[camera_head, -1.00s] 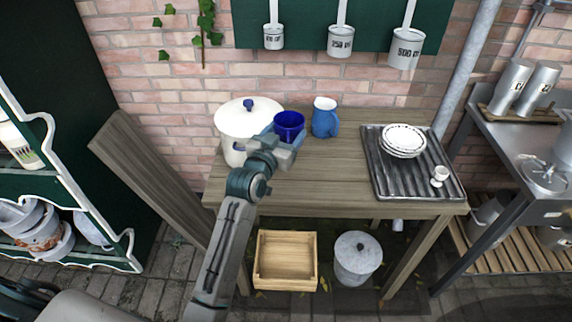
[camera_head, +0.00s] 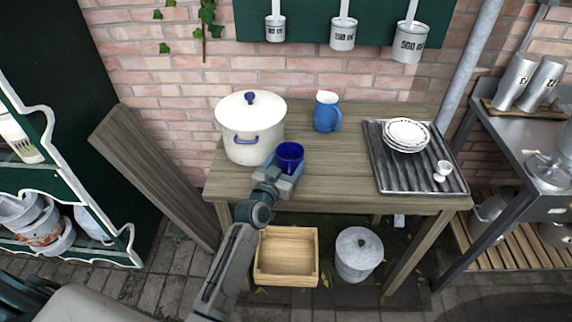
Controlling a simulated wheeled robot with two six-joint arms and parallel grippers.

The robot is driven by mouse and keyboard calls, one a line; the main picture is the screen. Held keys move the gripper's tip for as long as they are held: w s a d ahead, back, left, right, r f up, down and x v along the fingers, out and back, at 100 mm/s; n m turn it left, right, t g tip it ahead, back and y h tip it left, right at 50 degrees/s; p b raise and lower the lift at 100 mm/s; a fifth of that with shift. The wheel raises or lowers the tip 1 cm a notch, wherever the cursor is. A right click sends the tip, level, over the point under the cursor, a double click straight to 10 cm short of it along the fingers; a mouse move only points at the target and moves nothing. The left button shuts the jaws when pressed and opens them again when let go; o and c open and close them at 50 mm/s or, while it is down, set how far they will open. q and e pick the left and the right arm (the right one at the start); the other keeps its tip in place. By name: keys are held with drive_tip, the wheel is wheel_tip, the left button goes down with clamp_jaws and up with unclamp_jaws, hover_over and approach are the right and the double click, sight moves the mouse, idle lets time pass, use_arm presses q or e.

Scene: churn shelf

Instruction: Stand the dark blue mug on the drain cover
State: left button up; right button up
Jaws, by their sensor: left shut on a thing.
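The dark blue mug (camera_head: 290,152) is upright in my left gripper (camera_head: 284,174), over the front left part of the wooden table. The gripper is shut on it, and hides its lower part. I cannot tell whether the mug's base touches the table. A dark ribbed metal tray (camera_head: 391,172) lies on the table's right side. My right gripper is not in view.
A white lidded pot (camera_head: 236,135) stands left of the mug and a blue jug (camera_head: 326,112) behind it. Stacked plates (camera_head: 406,136) and a small white cup (camera_head: 442,168) stand on the tray. The table's middle (camera_head: 340,165) is clear. A wooden crate (camera_head: 287,275) and lidded pail (camera_head: 357,262) are below.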

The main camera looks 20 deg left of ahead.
use_arm(q)
drive_tip(key=shift+f, duration=0.1)
drive_tip(key=o, duration=1)
